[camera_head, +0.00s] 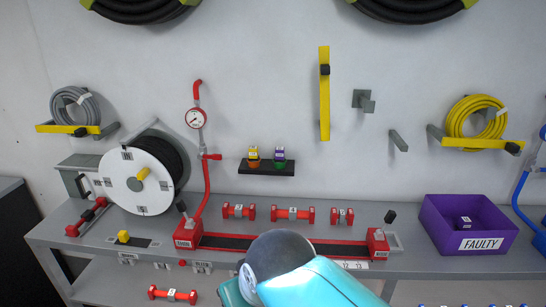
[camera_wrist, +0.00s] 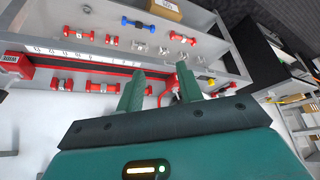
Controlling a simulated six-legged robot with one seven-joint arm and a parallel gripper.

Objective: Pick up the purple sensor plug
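I cannot make out either plug in the wrist view. My gripper (camera_wrist: 160,72) shows in the wrist view with its two green fingers apart and nothing between them. In the head view only my arm shows at the bottom middle, below the shelf; my fingers cannot be made out there.
A grey workbench (camera_head: 420,262) runs below the shelf, with red fittings (camera_head: 293,214) and a hose reel (camera_head: 138,182). A purple bin labelled FAULTY (camera_head: 448,241) stands at the right. A red pipe with a gauge (camera_head: 196,118) rises left of the shelf.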

